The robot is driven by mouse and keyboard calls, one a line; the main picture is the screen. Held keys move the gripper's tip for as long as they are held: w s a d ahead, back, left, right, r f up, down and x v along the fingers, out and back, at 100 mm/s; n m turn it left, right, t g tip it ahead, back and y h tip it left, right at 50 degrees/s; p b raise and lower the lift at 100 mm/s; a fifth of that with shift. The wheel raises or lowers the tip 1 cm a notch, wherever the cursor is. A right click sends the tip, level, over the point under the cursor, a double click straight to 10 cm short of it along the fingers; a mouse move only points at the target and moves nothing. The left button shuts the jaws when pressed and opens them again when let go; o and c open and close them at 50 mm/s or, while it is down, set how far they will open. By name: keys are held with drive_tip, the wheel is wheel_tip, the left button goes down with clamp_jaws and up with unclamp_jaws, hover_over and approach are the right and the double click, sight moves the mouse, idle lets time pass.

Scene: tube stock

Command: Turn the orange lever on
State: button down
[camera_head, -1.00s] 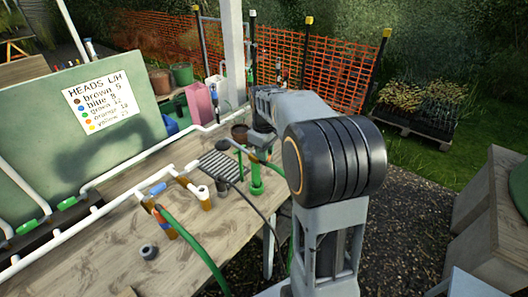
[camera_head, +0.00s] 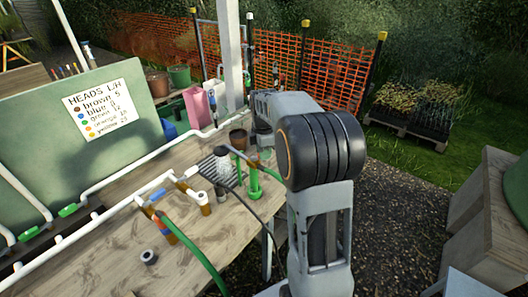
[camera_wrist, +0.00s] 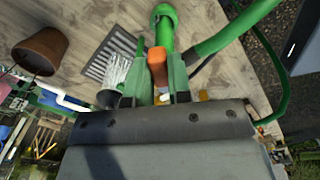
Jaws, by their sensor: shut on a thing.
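The orange lever (camera_wrist: 157,66) is between the two green fingers of my gripper (camera_wrist: 158,84) in the wrist view. The fingers are shut on it. The lever sits beside a green pipe fitting (camera_wrist: 164,20), which also shows as a green upright (camera_head: 254,180) on the bench in the head view. In the head view my arm partly hides the lever and fingers. A whitish, spray-like plume (camera_wrist: 116,72) rises from a dark round head (camera_wrist: 108,98) left of the fingers. It also shows in the head view (camera_head: 222,172).
The wooden bench (camera_head: 215,240) carries white pipes, a dark grate (camera_wrist: 110,55), a brown pot (camera_head: 239,138) and a green hose (camera_head: 190,245). A sign board (camera_head: 105,105) stands at the left. Gravel (camera_head: 400,230) lies to the right.

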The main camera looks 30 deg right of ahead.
drive_tip(key=shift+w+a+n+p, duration=0.1)
drive_tip(key=shift+w+n+p, duration=0.2)
drive_tip(key=shift+n, duration=0.8)
drive_tip(key=shift+w+n+p, duration=0.1)
drive_tip(key=shift+w+n, duration=0.3)
drive_tip(key=shift+n, duration=0.7)
drive_tip(key=shift+w+a+n+p, duration=0.15)
drive_tip(key=shift+w+n, duration=0.2)
drive_tip(key=shift+n, duration=0.75)
drive_tip(key=shift+d, duration=0.1)
drive_tip(key=c, duration=1)
unclamp_jaws()
drive_tip(key=shift+c, duration=0.2)
wheel_tip(320, 180, up, 14)
drive_tip(key=shift+s+f, duration=0.1)
